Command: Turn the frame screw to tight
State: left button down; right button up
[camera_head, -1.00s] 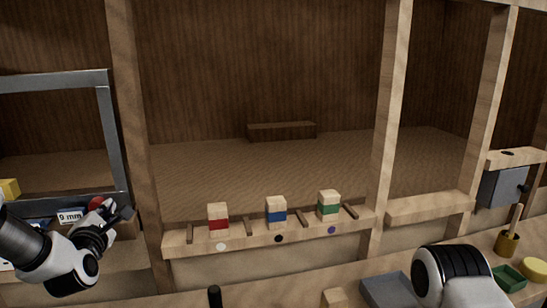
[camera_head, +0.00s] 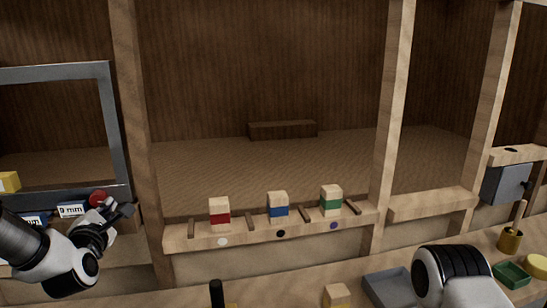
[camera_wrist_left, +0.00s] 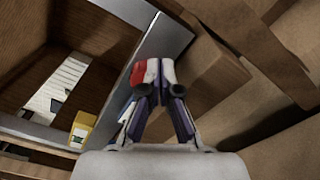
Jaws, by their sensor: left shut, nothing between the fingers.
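The frame screw shows as a red round head (camera_head: 98,197) on the lower right of the grey metal frame (camera_head: 109,130). In the left wrist view the red part (camera_wrist_left: 139,72) is right at the fingertips, partly hidden by them. My left gripper (camera_head: 124,211) is just to the right of and in front of the red head. Its fingers (camera_wrist_left: 157,78) are shut with nothing between them. Whether they touch the red head I cannot tell. A "9 mm" label (camera_head: 71,210) sits left of the screw. My right gripper is not in view.
A wooden post (camera_head: 137,150) stands close to the right of my left gripper. A ledge (camera_head: 190,238) holds red, blue and green banded blocks. A yellow block (camera_head: 9,182) is at the far left. A grey tray (camera_head: 385,288) and green tray (camera_head: 512,275) lie at lower right.

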pick_arm(q)
jog(key=b+v, duration=0.1)
jog(key=v, duration=0.3)
jog(key=shift+s+d+r, duration=0.1)
jog(key=shift+s+d, duration=0.05)
jog(key=shift+s, duration=0.1)
jog(key=w+p, duration=0.1)
jog(key=p, duration=0.1)
jog(key=w+a+r+p, duration=0.1)
jog(key=w+p, duration=0.1)
jog(key=w+a+r+p, duration=0.1)
jog(key=shift+w+a+p, duration=0.2)
jog(key=shift+w+p, duration=0.2)
jog(key=shift+w+a, duration=0.1)
jog(key=shift+w, duration=0.35)
jog(key=shift+f+b, duration=0.2)
jog(key=shift+b, duration=0.35)
